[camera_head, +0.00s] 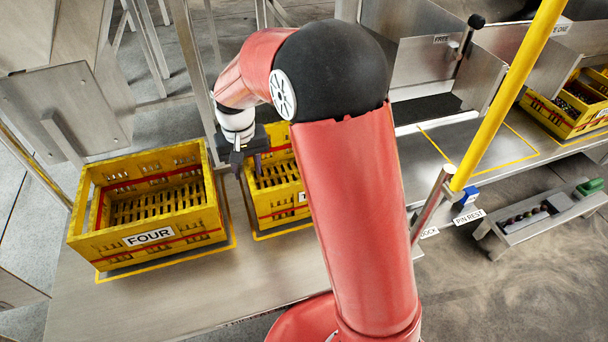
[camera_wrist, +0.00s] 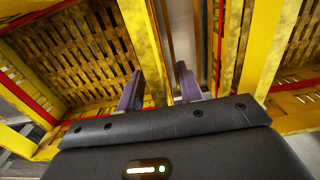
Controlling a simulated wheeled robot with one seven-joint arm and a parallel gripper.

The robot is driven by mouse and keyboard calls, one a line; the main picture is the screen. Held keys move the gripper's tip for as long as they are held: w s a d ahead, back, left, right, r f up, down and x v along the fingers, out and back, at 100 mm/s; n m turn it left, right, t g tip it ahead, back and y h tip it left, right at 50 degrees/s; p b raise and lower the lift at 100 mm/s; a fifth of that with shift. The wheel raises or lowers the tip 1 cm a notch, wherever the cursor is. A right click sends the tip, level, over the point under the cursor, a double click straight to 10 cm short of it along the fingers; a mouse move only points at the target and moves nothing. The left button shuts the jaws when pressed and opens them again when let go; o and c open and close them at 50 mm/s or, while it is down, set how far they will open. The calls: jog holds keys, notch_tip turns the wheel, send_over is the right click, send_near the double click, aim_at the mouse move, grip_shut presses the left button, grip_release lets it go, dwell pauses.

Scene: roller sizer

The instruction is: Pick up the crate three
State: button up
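Crate three (camera_head: 275,206) is a yellow slatted crate with red stripes on the steel table. My arm hides its right part, and only the start of its label shows. My gripper (camera_head: 247,165) points down at its left wall. The two dark purple fingers are apart, one on the gap side and one on the inner side of that wall. In the wrist view my gripper (camera_wrist: 160,90) is open, with a yellow crate wall (camera_wrist: 146,45) running between and beyond the fingers. I cannot tell whether they touch it.
Crate four (camera_head: 150,238), yellow and empty, stands close on the left with a narrow gap. A yellow post (camera_head: 507,90) rises right of my arm. Another yellow crate (camera_head: 565,122) holding dark items is at far right. A pin rest (camera_head: 540,220) stands low at right.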

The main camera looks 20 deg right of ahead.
jog(key=shift+f, duration=0.6)
grip_shut()
jog(key=shift+r, duration=0.2)
